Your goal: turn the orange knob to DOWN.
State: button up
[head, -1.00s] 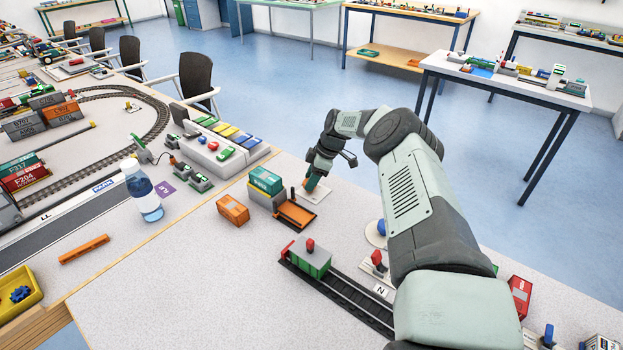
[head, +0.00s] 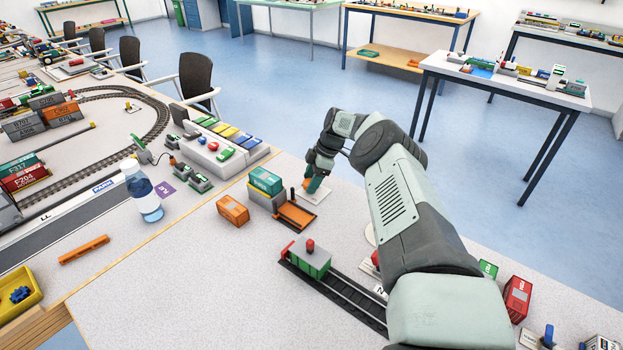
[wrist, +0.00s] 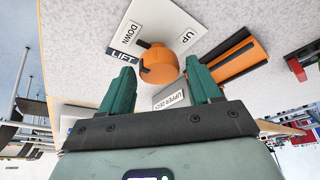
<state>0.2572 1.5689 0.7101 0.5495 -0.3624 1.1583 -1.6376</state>
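The orange knob (wrist: 168,62) sits on a white plate (wrist: 148,22) in the wrist view. The plate reads LIFT, with DOWN left of the knob and UP right of it. A small black mark (wrist: 145,44) shows at the knob's DOWN side, and a dark piece crosses its near edge; I cannot tell its exact setting. My gripper (wrist: 160,68) is open, its green fingers apart with the knob between or just beyond their tips. I see no clear contact. In the head view my gripper (head: 315,184) is low over the plate (head: 318,196), largely covering the knob.
An orange deck (head: 296,214) and a grey block bearing a green container (head: 265,181) stand just left of the plate. An orange container (head: 233,210) lies farther left. A green wagon (head: 311,259) stands on track in front. Table to the front left is clear.

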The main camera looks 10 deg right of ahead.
jog(key=shift+o, duration=0.6)
jog(key=shift+r, duration=0.1)
jog(key=v, duration=1)
jog(key=shift+d+r, duration=0.2)
jog(key=shift+r, duration=0.1)
